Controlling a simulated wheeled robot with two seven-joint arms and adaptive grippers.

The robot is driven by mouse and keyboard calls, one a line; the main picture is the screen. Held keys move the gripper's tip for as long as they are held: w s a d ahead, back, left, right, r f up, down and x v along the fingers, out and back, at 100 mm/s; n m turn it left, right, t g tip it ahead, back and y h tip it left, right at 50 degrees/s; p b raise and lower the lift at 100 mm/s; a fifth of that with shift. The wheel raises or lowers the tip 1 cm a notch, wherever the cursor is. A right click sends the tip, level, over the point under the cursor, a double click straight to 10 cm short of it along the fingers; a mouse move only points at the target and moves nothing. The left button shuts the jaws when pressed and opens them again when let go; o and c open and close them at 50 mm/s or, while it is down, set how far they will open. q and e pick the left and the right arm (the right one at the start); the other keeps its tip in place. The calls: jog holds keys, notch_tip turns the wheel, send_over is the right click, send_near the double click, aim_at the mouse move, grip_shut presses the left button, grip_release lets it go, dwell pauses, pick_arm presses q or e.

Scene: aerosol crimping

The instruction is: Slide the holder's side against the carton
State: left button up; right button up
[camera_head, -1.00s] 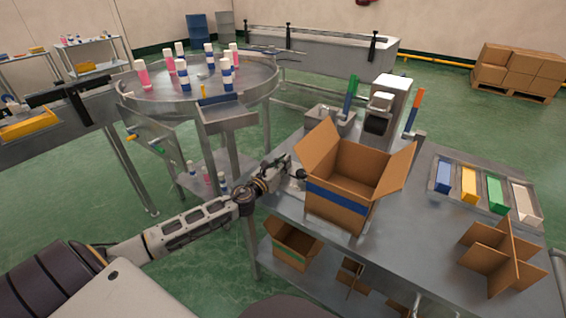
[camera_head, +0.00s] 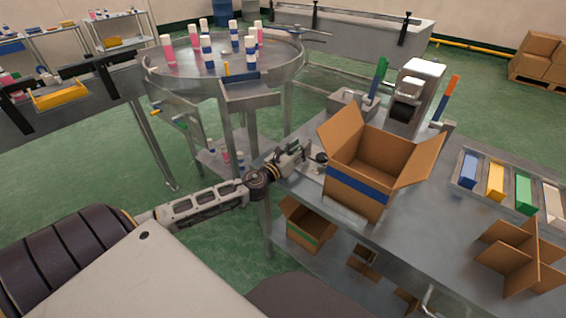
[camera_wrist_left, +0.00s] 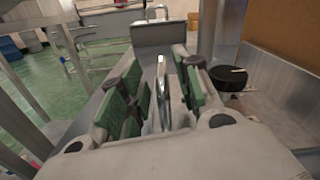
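The open cardboard carton (camera_head: 360,190), with a blue band, stands upright on the steel table; its flaps are spread. At its left is a small metal piece with a black round knob (camera_head: 319,157), which I take to be the holder. My left gripper (camera_head: 300,153) is there, left of the carton. In the left wrist view my left gripper (camera_wrist_left: 156,80) has green-padded fingers on either side of a thin upright metal strip (camera_wrist_left: 162,92), with gaps showing. The black knob (camera_wrist_left: 228,77) is right of the fingers, near the carton wall (camera_wrist_left: 290,35). My right gripper is not seen.
A label machine-like grey unit (camera_head: 412,95) stands behind the carton. A tray of coloured boxes (camera_head: 467,170) and a cardboard divider (camera_head: 520,258) lie to the right. A round table (camera_head: 165,75) with bottles is at the back left. A smaller carton (camera_head: 305,225) sits below.

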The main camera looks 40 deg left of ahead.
pick_arm(q)
jog(key=shift+s+a, duration=0.15)
jog(key=shift+s, duration=2.15)
jog(key=shift+s+a, duration=0.15)
jog(key=shift+s, duration=2.1)
jog(key=shift+r, duration=0.1)
